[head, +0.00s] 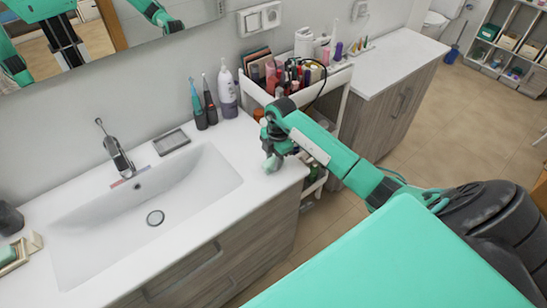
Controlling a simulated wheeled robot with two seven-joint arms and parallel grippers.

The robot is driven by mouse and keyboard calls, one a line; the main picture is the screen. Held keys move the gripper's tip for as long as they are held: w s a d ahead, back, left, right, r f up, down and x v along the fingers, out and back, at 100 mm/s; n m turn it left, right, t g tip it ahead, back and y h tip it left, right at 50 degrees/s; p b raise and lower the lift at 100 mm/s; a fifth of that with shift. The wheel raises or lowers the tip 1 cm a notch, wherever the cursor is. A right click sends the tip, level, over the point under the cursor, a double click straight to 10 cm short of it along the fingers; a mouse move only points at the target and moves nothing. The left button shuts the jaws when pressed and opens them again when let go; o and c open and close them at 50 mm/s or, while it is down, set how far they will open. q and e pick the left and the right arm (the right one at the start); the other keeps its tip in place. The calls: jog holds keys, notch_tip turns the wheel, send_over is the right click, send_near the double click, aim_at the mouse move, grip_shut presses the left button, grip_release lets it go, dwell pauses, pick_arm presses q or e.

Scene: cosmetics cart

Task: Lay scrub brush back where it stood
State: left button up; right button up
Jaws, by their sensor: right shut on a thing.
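My right gripper (272,152) points down over the right end of the white sink counter, close to its edge by the cart. It is shut on a small pale grey-green thing, which I take to be the scrub brush (271,164). The gripper hides most of it, and I cannot tell whether it touches the counter. My left gripper is not directly in view.
The counter (235,215) has a sink, a tap (116,152), a soap dish (171,142), two electric toothbrushes and a white bottle (227,92). The crowded white cosmetics cart (341,78) stands behind my right arm. The counter right of the sink is mostly clear.

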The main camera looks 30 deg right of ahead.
jog(key=o, duration=0.9)
jog(key=shift+r, duration=0.3)
jog(key=r+b, duration=0.1)
jog(key=r, duration=0.2)
jog(key=d+r+b, duration=0.1)
jog(key=r, duration=0.3)
jog(key=r+b, duration=0.2)
jog(key=r, duration=0.2)
jog(key=shift+d+r, duration=0.25)
jog(key=shift+d, duration=0.05)
